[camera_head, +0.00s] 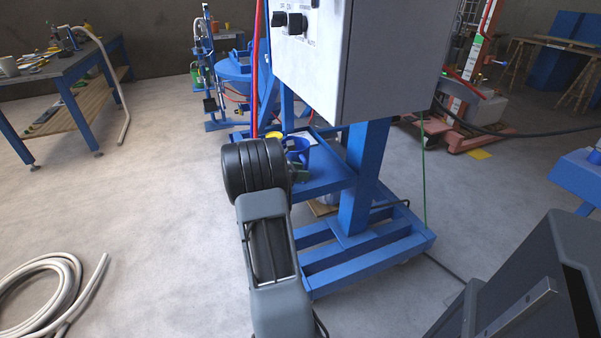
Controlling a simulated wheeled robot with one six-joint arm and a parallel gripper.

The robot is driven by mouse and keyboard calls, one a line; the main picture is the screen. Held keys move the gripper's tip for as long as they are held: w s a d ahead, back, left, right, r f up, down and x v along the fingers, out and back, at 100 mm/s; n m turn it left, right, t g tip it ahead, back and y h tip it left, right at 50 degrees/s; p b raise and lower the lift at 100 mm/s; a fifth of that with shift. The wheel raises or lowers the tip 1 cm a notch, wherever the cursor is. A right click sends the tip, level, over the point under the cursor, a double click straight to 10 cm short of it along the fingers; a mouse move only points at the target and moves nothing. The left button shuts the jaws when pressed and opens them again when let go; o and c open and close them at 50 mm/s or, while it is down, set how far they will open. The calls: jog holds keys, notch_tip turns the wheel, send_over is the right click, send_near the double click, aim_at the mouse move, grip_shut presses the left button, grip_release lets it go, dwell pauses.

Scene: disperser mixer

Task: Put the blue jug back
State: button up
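The blue jug (297,147) shows just past the end of my arm, at the blue shelf of the mixer stand (328,181). It looks upright, and its lower part is hidden behind my wrist. My gripper (301,172) is mostly hidden by my own dark wrist; only a small dark part shows in front of the jug. I cannot tell whether it touches or holds the jug, or whether it is open or shut. A yellow item (274,135) sits close to the left of the jug.
A grey control box (345,60) hangs right above the shelf. A red hose (256,75) runs down beside it. The stand's blue base (370,250) spreads on the floor. A coiled hose (62,295) lies at left. A workbench (65,65) stands at back left. Floor at left centre is clear.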

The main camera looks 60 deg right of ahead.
jog(key=shift+o, duration=0.3)
jog(key=shift+r, duration=0.15)
jog(key=shift+w+a+r, duration=0.2)
jog(key=shift+a, duration=0.05)
jog(key=p+v, duration=0.2)
jog(key=v, duration=0.9)
jog(key=s+a+m+t+y, duration=0.2)
jog(key=a+m+t+y, duration=0.1)
jog(key=a, duration=0.9)
jog(key=s+a+m+t+y, duration=0.3)
jog(key=a+m+t+y, duration=0.1)
jog(key=a, duration=0.8)
jog(key=s+a+m+t+y, duration=0.2)
jog(key=a+m+t+y, duration=0.1)
jog(key=a, duration=1)
jog(key=shift+s+r+m+t+y, duration=0.3)
jog(key=shift+r+m+y, duration=0.1)
jog(key=shift+m, duration=0.1)
